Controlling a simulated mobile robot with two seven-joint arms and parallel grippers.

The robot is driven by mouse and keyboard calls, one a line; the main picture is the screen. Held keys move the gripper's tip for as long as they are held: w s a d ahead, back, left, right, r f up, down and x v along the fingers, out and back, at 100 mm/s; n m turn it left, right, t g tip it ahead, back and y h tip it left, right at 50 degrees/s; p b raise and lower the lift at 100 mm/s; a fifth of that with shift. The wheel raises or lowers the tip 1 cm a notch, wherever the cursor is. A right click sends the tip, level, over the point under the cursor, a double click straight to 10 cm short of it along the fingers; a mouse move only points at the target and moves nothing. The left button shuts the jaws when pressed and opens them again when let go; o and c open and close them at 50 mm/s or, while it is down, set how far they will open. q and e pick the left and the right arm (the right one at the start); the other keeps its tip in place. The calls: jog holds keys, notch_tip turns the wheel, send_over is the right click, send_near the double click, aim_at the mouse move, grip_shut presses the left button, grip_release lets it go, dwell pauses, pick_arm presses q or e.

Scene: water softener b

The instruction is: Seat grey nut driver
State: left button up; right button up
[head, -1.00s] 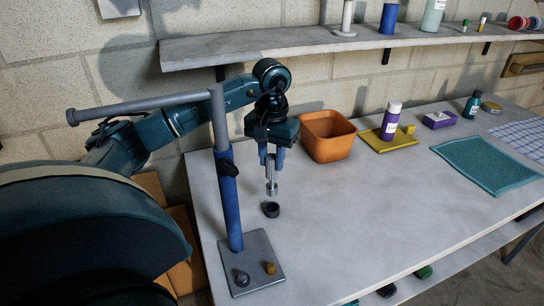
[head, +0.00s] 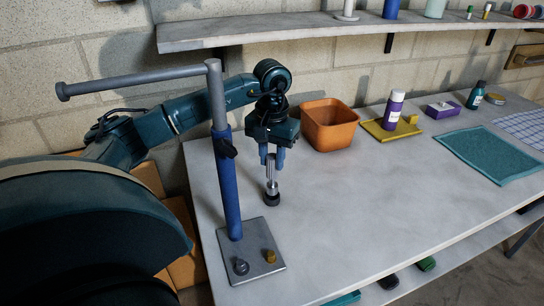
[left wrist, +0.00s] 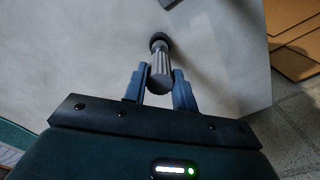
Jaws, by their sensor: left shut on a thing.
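The grey nut driver (head: 271,175) hangs upright, held near its top by my left gripper (head: 272,160), which is shut on it. In the left wrist view the driver (left wrist: 160,70) lies between the two blue fingers and points away from the camera. A small black round holder (head: 272,200) stands on the table straight below. The driver's lower end meets the holder's top; how deep it sits inside cannot be told. The holder also shows in the left wrist view (left wrist: 157,39), at the driver's far end. My right gripper is not in view.
A blue-and-grey stand (head: 229,185) with a long crossbar rises just left of my gripper, on a grey base (head: 246,268). An orange bin (head: 330,125) is behind right, near a yellow tray (head: 378,131). A shelf (head: 300,30) runs above. The table's middle is clear.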

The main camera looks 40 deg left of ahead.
aim_at(272, 167)
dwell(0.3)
pick_arm(q)
jog(key=shift+f, duration=0.1)
jog(key=shift+f+b, duration=0.75)
jog(key=shift+f+b, duration=0.5)
jog(key=shift+f, duration=0.2)
jog(key=o, duration=1.1)
